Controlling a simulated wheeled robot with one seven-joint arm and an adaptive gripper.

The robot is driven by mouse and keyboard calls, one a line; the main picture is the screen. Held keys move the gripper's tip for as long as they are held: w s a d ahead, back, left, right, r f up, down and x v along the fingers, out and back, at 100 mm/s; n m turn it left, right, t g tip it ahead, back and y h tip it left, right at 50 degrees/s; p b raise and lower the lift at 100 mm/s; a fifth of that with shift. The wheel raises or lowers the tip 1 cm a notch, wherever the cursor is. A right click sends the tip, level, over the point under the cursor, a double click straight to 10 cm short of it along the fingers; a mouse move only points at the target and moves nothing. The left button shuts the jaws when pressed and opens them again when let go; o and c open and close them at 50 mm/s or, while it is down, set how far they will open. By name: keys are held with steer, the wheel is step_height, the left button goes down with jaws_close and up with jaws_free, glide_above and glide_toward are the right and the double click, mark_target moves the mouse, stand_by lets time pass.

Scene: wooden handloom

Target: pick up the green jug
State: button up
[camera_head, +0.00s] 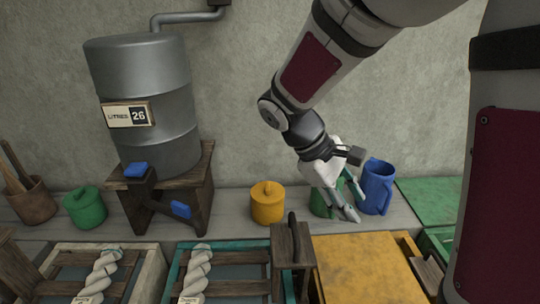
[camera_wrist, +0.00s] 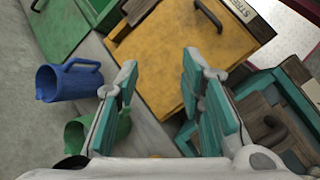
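The green jug (camera_head: 319,205) stands on the grey ledge by the wall, just left of the blue jug, and is partly hidden behind my gripper (camera_head: 349,203). In the wrist view the green jug (camera_wrist: 77,132) is at lower left. The left finger crosses in front of it, and a green part, apparently its handle, shows to the right of that finger. My gripper (camera_wrist: 160,62) is open, with nothing held between its fingertips. I cannot tell whether the left finger touches the jug.
The blue jug (camera_head: 376,186) stands close to the right of my gripper. A yellow lidded pot (camera_head: 267,203) is to the left. A yellow lid panel (camera_head: 365,268) and a dark upright handle (camera_head: 292,238) are in front. A green lidded pot (camera_head: 85,208) is farther left.

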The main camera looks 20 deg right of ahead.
steer(key=w+d+f+n+h+b, duration=0.25)
steer(key=w+f+n+h, duration=0.3)
steer(key=w+f, duration=0.5)
steer(key=n+t+h+b, duration=0.3)
steer(key=n+h+b, duration=0.1)
steer(key=n+h, duration=0.2)
glide_toward(332, 217)
steer(key=shift+m, duration=0.25)
steer(key=d+r, duration=0.1)
steer(key=w+d+r, duration=0.1)
steer(key=d, duration=0.1)
steer(key=shift+w+r, duration=0.15)
steer(key=shift+r, duration=0.15)
steer(key=shift+s+d+f, duration=0.1)
steer(key=shift+s+d, duration=0.05)
steer(key=shift+d, duration=1.7)
steer(key=shift+s+d+f, duration=0.1)
steer(key=shift+s+d, duration=0.05)
steer(key=shift+d, duration=1.7)
jaws_close()
steer(key=shift+r, duration=0.15)
